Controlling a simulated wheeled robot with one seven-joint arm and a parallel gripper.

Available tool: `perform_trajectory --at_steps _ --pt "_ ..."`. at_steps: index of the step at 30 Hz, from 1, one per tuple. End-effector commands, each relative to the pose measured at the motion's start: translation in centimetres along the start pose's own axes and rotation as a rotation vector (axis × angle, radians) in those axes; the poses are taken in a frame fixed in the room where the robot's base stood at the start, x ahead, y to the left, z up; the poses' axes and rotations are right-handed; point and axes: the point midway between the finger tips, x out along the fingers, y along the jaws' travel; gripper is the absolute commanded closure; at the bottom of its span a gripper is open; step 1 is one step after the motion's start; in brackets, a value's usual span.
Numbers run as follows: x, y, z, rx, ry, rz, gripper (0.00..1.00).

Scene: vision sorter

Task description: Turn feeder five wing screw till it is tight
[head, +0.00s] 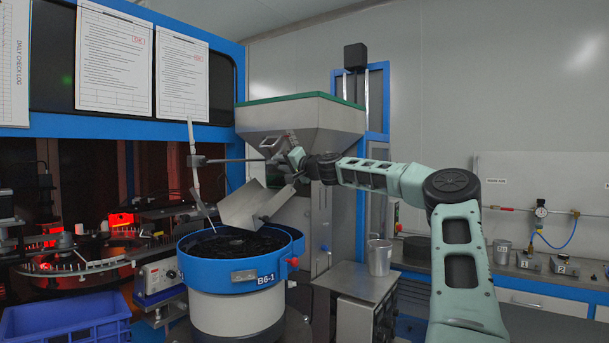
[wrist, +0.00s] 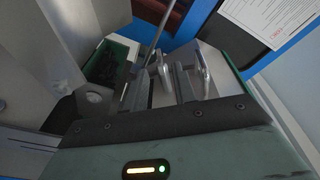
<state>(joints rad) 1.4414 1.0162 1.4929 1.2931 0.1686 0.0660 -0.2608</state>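The feeder (head: 222,277) is a round bowl with a blue rim, marked B6-1, full of dark parts. My gripper (head: 278,146) is above the chute, in front of the hopper, apart from the bowl. A thin rod (wrist: 157,35) passes behind the fingers. I cannot make out a wing screw or the number five in either view.
A grey hopper with a green rim (head: 301,98) stands behind my gripper. A horizontal rod (head: 228,160) reaches left from near it. A blue crate (head: 68,322) is at lower left.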

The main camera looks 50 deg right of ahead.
Motion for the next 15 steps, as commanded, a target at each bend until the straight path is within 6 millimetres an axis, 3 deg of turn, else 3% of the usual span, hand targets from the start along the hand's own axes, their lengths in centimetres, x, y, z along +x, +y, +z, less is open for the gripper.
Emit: perform_trajectory --at_steps 6,15 --pt "-5.2 0.5 0.2 -0.003 0.002 0.002 0.73" --pt "-10.5 0.2 0.1 -0.001 0.001 0.001 0.73"
